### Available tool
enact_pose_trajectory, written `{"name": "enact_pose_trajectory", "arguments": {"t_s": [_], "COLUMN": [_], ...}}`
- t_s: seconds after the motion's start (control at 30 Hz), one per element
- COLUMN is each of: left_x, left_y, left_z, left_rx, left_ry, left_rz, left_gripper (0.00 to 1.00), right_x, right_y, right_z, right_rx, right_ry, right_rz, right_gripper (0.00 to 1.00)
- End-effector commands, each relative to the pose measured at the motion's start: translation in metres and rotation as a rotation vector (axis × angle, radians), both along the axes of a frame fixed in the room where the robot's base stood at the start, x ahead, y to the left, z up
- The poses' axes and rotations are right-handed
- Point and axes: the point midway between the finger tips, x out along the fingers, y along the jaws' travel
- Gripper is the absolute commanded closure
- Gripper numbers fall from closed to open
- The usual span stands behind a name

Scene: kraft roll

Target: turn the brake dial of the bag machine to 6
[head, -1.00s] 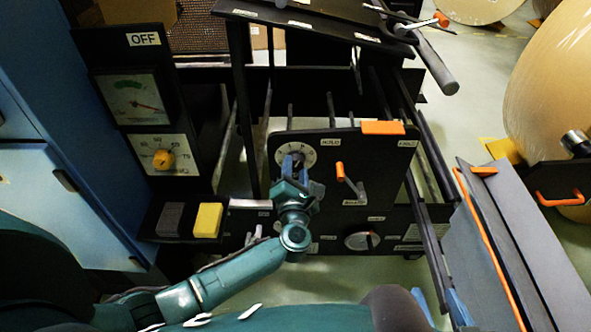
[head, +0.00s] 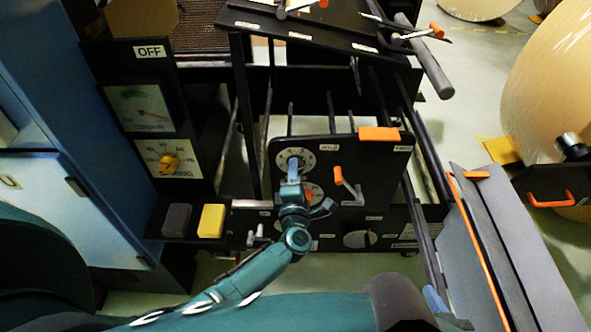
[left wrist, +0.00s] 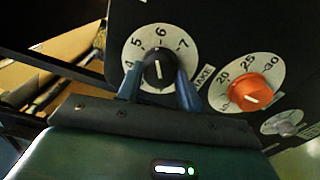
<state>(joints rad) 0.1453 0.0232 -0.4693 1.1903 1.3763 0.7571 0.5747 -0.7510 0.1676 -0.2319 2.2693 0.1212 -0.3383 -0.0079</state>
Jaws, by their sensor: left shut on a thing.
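The brake dial is a pale round scale (head: 309,157) on the black front panel of the bag machine. In the left wrist view its scale (left wrist: 133,50) shows 4, 5, 6 and 7 around a black knob (left wrist: 157,70). A white line on the knob points up, close to the 6; the exact reading is hard to tell. My left gripper (head: 293,172) is at the dial. In the left wrist view its blue fingers (left wrist: 159,84) stand on both sides of the knob, shut on it. Part of the scale is hidden behind the fingers. My right gripper is not in view.
An orange knob (left wrist: 253,93) with its own scale is close beside the brake dial. An orange-topped lever (head: 347,183) sticks out right of it. Yellow (head: 211,220) and dark (head: 177,219) blocks sit on a ledge at left. Grey boards (head: 490,240) stand at right.

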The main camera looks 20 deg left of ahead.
Motion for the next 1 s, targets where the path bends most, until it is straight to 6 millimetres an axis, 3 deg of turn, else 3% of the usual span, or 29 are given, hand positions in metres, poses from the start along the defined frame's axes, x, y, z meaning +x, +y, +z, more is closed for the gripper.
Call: {"name": "enact_pose_trajectory", "arguments": {"t_s": [0.4, 0.9, 0.93, 1.0], "left_x": [0.0005, 0.0008, 0.0008, 0.0008], "left_y": [0.0, -0.0001, -0.0001, -0.0001], "left_z": [0.0006, 0.0005, 0.0005, 0.0005], "left_rx": [0.168, 0.186, 0.186, 0.186], "left_ry": [0.048, 0.052, 0.052, 0.052], "left_rz": [-0.001, -0.001, -0.001, -0.001], "left_gripper": [0.86, 0.86, 0.62, 0.56], "right_x": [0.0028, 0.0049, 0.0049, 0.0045], "right_y": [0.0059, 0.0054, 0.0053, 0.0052], "right_z": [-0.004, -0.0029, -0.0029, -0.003], "right_rx": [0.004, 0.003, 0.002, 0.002], "right_ry": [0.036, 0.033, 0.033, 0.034], "right_rz": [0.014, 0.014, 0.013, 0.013], "right_gripper": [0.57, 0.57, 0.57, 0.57]}}
